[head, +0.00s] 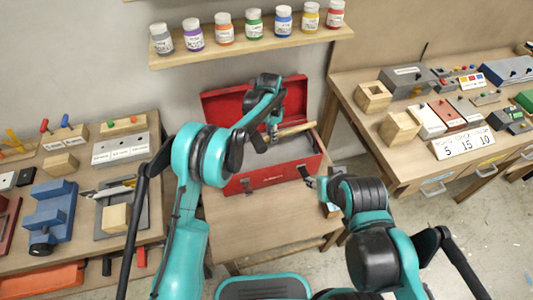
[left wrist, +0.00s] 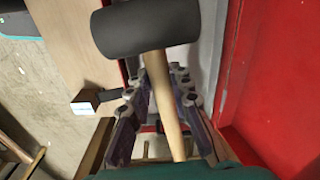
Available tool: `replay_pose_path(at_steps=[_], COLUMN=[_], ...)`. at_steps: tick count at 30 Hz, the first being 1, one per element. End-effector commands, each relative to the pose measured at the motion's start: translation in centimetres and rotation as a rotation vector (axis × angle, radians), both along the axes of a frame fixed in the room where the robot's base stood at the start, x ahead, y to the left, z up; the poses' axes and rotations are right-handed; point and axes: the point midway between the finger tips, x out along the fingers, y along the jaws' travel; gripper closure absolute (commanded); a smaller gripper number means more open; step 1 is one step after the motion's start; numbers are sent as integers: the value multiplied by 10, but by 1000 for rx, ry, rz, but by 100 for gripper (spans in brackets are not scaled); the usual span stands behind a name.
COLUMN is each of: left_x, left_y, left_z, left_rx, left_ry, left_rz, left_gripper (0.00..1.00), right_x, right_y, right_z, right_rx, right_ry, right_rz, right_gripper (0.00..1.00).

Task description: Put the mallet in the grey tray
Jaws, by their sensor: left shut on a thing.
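The mallet has a black head (left wrist: 145,28) and a pale wooden handle (head: 296,130). My left gripper (head: 271,136) is shut on the handle, inside the open red toolbox (head: 268,176). In the left wrist view its fingers (left wrist: 160,88) lie on both sides of the handle (left wrist: 165,95). The mallet head is hidden in the head view. A grey tray-like surface (head: 290,149) shows inside the toolbox below the mallet; contact cannot be told. Another grey tray (head: 144,222) lies on the left bench. My right gripper (head: 309,179) is by the toolbox's right front; its opening is unclear.
The toolbox stands on a wooden table (head: 255,225), clear in front. Its raised red lid (head: 225,107) is behind my left gripper. A shelf (head: 250,45) with several paint jars is above. Benches at left and right (head: 395,165) hold blocks and tools.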

Motion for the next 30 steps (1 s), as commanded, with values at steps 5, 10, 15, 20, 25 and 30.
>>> replay_pose_path(at_steps=[5,10,15,20,25,30], left_x=[7,15,25,33,36,36], left_y=[-24,3,42,70,83,84], left_z=[-5,-25,-50,-67,-74,-90], left_rx=[-3,-3,-3,-3,-3,-3], left_ry=[-4,-4,-4,-4,-4,-4], left_rz=[-112,-120,-118,-119,-121,-121], left_gripper=[100,100,100,100,100,100], right_x=[0,0,0,0,0,0], right_y=[0,0,0,0,0,0], right_z=[0,-12,-26,-36,-39,-48], right_rx=[0,0,0,0,0,0], right_ry=[0,0,0,0,0,0], right_rz=[0,0,0,0,0,0], right_gripper=[60,60,60,60,60,60])
